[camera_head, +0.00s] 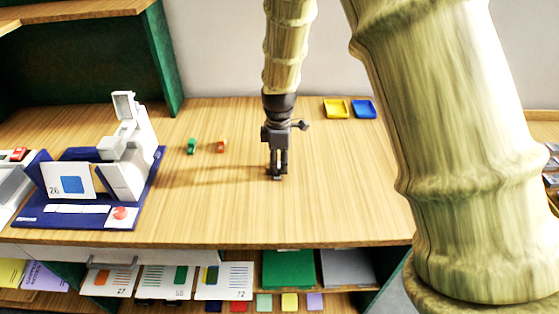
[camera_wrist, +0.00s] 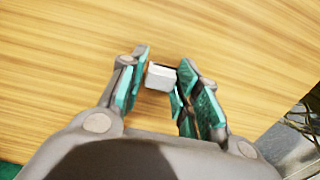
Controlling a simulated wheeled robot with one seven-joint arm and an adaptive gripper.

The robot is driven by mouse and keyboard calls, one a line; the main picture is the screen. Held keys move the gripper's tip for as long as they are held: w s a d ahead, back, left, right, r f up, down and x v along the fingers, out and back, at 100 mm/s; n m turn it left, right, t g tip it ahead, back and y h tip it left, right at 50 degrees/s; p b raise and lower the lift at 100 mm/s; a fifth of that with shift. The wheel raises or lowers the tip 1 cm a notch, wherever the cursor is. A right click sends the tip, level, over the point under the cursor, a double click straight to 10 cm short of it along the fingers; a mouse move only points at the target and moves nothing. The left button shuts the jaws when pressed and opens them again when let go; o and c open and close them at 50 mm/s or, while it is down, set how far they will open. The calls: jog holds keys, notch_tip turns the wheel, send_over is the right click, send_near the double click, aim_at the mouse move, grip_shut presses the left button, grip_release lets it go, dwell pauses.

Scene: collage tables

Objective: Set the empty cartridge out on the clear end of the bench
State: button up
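A small white and grey block (camera_wrist: 160,76), which looks like the empty cartridge, sits between my fingertips in the wrist view. In the head view my gripper (camera_head: 277,174) points straight down at the middle right of the wooden bench (camera_head: 340,200). Only a small bit of the cartridge (camera_head: 277,178) shows there below the fingers. It is at or very near the bench top; I cannot tell whether it touches.
A green piece (camera_head: 191,146) and an orange piece (camera_head: 220,146) stand left of my gripper. A white device (camera_head: 127,150) stands on a navy base (camera_head: 80,217) at left. Yellow (camera_head: 336,108) and blue (camera_head: 364,108) trays lie at the back. The bench around my gripper is bare.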

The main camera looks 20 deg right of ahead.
aim_at(279, 164)
jog(key=shift+o, duration=0.8)
jog(key=shift+r, duration=0.1)
notch_tip(279, 164, up, 12)
jog(key=b, duration=0.2)
